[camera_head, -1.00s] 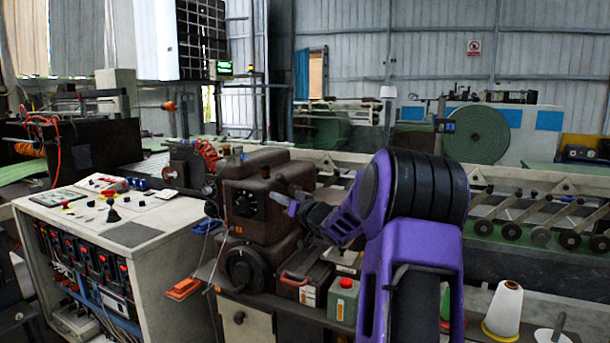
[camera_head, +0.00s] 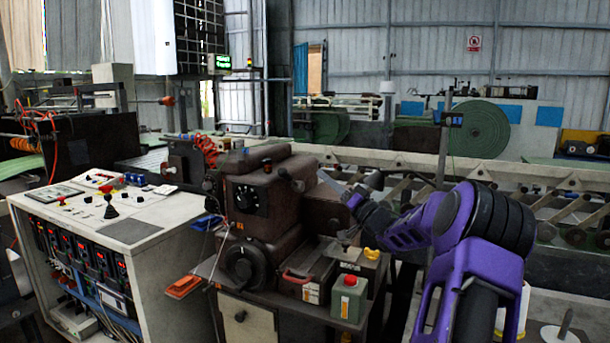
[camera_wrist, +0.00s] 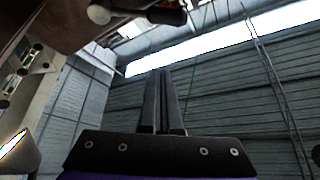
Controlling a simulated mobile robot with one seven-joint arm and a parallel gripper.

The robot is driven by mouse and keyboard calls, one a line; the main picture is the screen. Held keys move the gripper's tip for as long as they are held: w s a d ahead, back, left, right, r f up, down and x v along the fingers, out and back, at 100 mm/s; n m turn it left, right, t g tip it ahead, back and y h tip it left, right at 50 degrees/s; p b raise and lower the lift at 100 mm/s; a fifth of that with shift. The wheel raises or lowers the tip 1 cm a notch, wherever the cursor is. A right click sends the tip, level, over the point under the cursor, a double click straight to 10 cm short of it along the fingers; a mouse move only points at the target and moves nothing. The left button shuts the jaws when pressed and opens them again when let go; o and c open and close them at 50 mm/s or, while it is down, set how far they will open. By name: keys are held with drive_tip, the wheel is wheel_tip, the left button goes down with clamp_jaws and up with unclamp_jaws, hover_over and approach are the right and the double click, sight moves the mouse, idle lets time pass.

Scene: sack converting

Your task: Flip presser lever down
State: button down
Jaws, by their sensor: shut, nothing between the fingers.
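The brown sewing machine head (camera_head: 245,200) stands on its bench left of my gripper in the head view. A short dark lever (camera_head: 291,180), which looks like the presser lever, sticks out from its right upper side; its exact angle is hard to tell. In the wrist view a dark rounded knob (camera_wrist: 165,15) and a pale round end show at the top edge, probably parts of this lever. My gripper (camera_head: 322,174) is to the right of the lever, apart from it, with fingers pointing up and left. The fingers (camera_wrist: 161,72) are shut and empty.
Below on the bench are a box with a red handle (camera_head: 300,280), a green container with a red cap (camera_head: 348,298) and a yellow item (camera_head: 371,254). A control cabinet (camera_head: 130,230) stands left. A conveyor frame with rollers runs behind my arm.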

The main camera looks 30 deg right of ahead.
wheel_tip(320, 180, up, 4)
hover_over(290, 180)
drive_tip(key=s+d, duration=0.1)
drive_tip(key=d, duration=0.3)
drive_tip(key=shift+s+a+f, duration=0.15)
drive_tip(key=shift+a+f, duration=1.25)
drive_tip(key=shift+f, duration=0.2)
drive_tip(key=shift+f, duration=0.1)
drive_tip(key=shift+s+a+f+n+b, duration=0.1)
drive_tip(key=shift+a+f+n+b, duration=0.05)
drive_tip(key=shift+n+b, duration=0.4)
